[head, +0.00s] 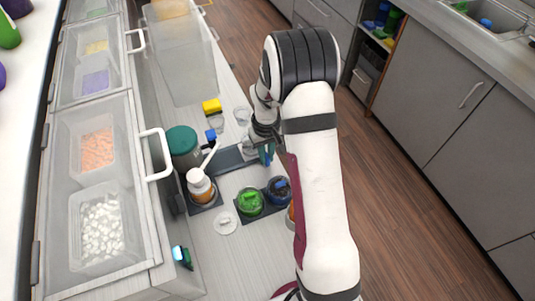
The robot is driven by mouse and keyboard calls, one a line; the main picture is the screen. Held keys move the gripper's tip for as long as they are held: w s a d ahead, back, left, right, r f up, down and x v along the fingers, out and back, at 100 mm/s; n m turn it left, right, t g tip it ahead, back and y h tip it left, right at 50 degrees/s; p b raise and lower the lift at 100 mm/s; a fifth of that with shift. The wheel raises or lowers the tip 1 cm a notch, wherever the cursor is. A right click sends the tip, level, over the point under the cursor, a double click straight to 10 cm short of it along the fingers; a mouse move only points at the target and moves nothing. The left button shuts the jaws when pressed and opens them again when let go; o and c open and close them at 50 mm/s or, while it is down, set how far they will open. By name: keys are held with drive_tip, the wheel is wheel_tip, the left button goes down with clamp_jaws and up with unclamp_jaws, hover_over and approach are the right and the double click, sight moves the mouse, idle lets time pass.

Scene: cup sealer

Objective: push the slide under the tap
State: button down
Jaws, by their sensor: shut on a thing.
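The dark slide (228,160) is a flat grey bar on the counter, running rightward from the dark green-topped cylinder (182,143). A clear cup (247,149) appears to stand near its right end. My gripper (264,153) is low at this right end, beside the cup, and is shut on what looks like the end of the slide; the wrist partly hides the contact. A small blue part (210,135) shows beside the cylinder and may belong to the tap, but I cannot make out the tap clearly.
An orange bottle with a white pump (200,187) stands in front of the slide. Green (250,202) and blue (279,190) containers stand nearer me. A yellow block (212,106) and clear cups lie behind. Lidded food bins (100,212) line the left.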

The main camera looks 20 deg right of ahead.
drive_tip(key=a, duration=0.9)
drive_tip(key=shift+a, duration=0.15)
drive_tip(key=c, duration=0.9)
unclamp_jaws()
drive_tip(key=shift+o, duration=0.2)
drive_tip(key=shift+r, duration=0.1)
wheel_tip(320, 180, up, 16)
drive_tip(key=shift+f, duration=0.2)
